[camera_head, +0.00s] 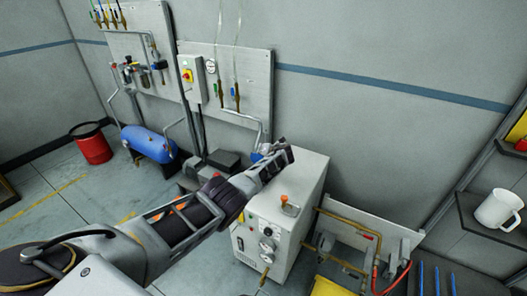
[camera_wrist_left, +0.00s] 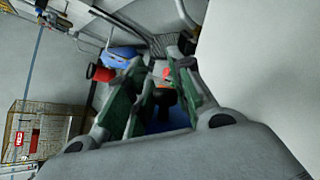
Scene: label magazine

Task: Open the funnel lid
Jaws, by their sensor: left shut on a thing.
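My left gripper (camera_head: 278,162) reaches in from the left and is above the back of the white cabinet machine (camera_head: 312,184). A small blue part (camera_head: 257,156) shows just behind its fingers; most of it is hidden. In the left wrist view, the two green-padded fingers (camera_wrist_left: 152,82) are close around a dark part (camera_wrist_left: 167,98) with a blue patch (camera_wrist_left: 178,119) below it. This held part appears to be the funnel lid, but the fingers hide its shape and whether it is raised. My right gripper is not in view.
An orange-topped knob (camera_head: 284,199) stands on the machine's top. Pipe fittings on a panel (camera_head: 370,235) are to its right. A white mug (camera_head: 498,208) sits on the right shelf. A blue tank (camera_head: 150,143) and red bin (camera_head: 93,147) stand at the left.

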